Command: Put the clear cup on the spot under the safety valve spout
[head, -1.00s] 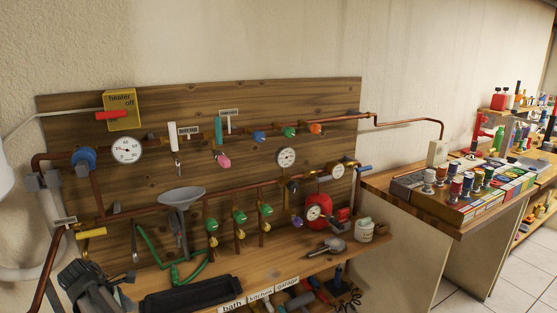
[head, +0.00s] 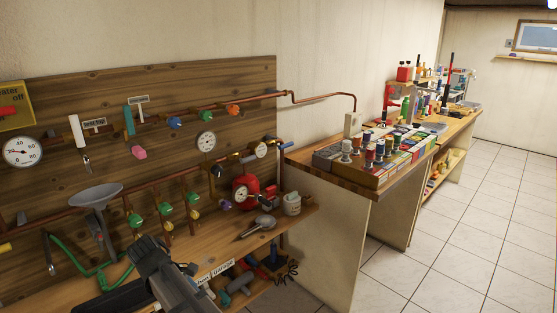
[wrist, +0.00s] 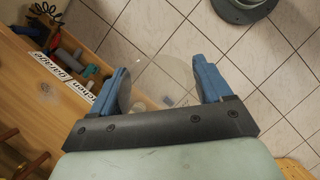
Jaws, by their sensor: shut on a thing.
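The clear cup (wrist: 168,78) shows in the wrist view as a faint see-through round shape between the blue fingers of my gripper (wrist: 165,84). My gripper is shut on it, with one finger on each side. In the head view my gripper (head: 150,250) is a dark grey shape in front of the workbench, low and left of centre. I cannot make out the cup there. Pipes, valves and gauges fill the wooden board (head: 240,80) behind. I cannot tell which fitting is the safety valve spout, and the spot under it is not clearly visible.
A grey funnel (head: 96,195) and green hose (head: 75,262) are at the left. A red vessel (head: 246,190), metal shower head (head: 262,222) and pale pot (head: 292,203) are near the bench's right end. Tools lie on the shelf below. Tiled floor (head: 480,210) is open at right.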

